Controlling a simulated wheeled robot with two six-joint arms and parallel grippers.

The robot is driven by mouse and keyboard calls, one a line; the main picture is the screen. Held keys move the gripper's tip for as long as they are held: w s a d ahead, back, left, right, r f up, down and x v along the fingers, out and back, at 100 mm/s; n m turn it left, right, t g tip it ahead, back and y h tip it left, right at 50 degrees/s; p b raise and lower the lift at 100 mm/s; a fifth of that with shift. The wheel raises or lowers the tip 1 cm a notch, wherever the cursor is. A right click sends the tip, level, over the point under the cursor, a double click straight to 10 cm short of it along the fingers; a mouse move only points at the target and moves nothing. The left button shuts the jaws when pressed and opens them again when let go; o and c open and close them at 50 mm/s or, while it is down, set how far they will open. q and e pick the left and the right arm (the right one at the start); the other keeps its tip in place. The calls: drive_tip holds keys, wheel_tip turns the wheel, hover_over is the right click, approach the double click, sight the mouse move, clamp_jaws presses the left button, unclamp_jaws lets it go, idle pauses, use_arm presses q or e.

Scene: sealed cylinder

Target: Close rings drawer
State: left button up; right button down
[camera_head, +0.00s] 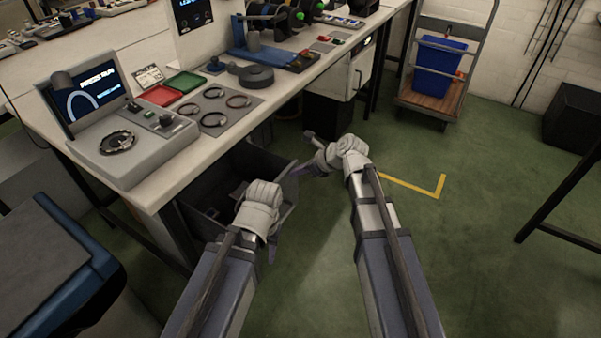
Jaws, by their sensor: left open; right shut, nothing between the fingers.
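The rings drawer (264,164) is a dark grey drawer pulled out from under the workbench, left of the middle. Its inside is visible from above, with small items that are hard to make out. My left gripper (272,250) hangs at the drawer's near front, open, with its fingers mostly hidden by my wrist. I cannot tell whether it touches the drawer front. My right gripper (303,168) is shut and empty, close to the drawer's far front corner. Whether it touches the drawer is unclear.
The workbench (160,192) above holds a screen console (115,125), a grey plate with several rings (214,107), and red and green trays. A white cabinet (350,72) hangs under its far end. A cart with a blue bin (437,68) stands behind.

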drive_tip(key=w+a, duration=1.2)
drive_tip(key=a, duration=0.4)
drive_tip(key=shift+a, duration=0.3)
drive_tip(key=shift+w+a+r, duration=0.1)
drive_tip(key=s+d+r+p, duration=0.7)
drive_tip(key=d, duration=0.2)
drive_tip(key=shift+d, duration=0.25)
drive_tip(key=shift+d+f, duration=0.1)
